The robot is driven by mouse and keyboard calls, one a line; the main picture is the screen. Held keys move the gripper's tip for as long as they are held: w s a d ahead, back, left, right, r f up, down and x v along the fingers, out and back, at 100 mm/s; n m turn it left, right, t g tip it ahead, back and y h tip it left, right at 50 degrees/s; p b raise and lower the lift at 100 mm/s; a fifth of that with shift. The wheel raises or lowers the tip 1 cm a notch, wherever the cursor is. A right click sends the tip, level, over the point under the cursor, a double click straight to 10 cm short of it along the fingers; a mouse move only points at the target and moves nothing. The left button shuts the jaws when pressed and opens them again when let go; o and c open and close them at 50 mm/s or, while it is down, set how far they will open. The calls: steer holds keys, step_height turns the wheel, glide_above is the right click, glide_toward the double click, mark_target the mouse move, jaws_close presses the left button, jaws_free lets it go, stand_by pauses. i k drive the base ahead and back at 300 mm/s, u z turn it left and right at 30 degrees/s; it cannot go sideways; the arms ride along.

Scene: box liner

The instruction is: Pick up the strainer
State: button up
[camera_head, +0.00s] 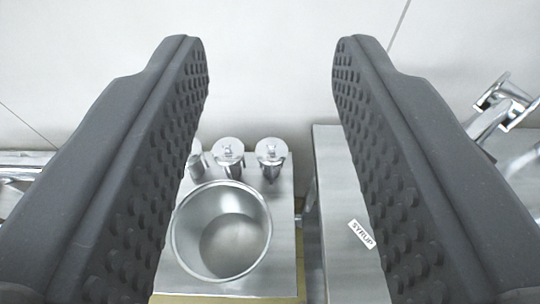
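My gripper (270,62) is open and empty, with its two dark studded fingers wide apart. Between and beyond the fingers, a round metal cup or bowl (222,232) stands open side up on a metal surface. Its walls look smooth and solid, and I cannot tell whether it is the strainer. No mesh or perforated strainer can be made out in this view. The fingers hide parts of the scene to the left and right.
Several small metal cylinders with capped tops (270,155) stand behind the cup. A metal surface (345,190) to the right carries a label reading SYRUP (361,234). Chrome fittings (500,105) show at the far right. A pale wall (265,25) lies behind.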

mark_target(271, 151)
steer(key=k, duration=1.15)
steer(key=u, duration=0.55)
steer(key=i, duration=1.7)
steer(key=z, duration=0.55)
